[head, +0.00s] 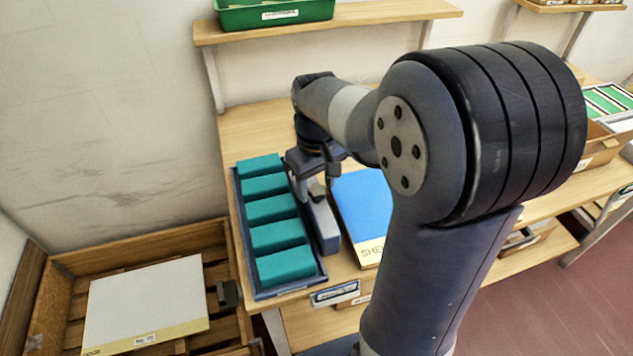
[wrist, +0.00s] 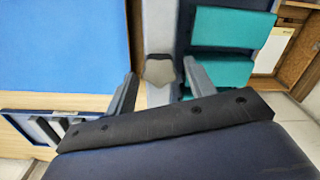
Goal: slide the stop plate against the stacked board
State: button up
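A blue board (head: 362,205) lies on the wooden table, with a pale front edge bearing dark letters. It fills the upper left of the wrist view (wrist: 60,45). A grey bar (head: 326,230), which looks like the stop plate, lies between the board and a row of teal blocks. My gripper (head: 318,185) is over the bar. In the wrist view its fingers (wrist: 160,85) stand apart on either side of the knob, apparently not touching it.
A dark blue tray (head: 290,291) of teal blocks (head: 273,237) sits close left of the bar. A wooden crate (head: 60,290) at lower left holds a white board (head: 150,300) and a small dark block (head: 228,293). A shelf with a green bin (head: 275,12) is behind.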

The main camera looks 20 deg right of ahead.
grip_shut()
jog(key=shift+d, duration=1.2)
jog(key=shift+o, duration=0.7)
grip_release()
jog(key=shift+r, duration=0.15)
notch_tip(320, 180, up, 10)
jog(key=p, duration=0.1)
jog(key=shift+r, duration=0.25)
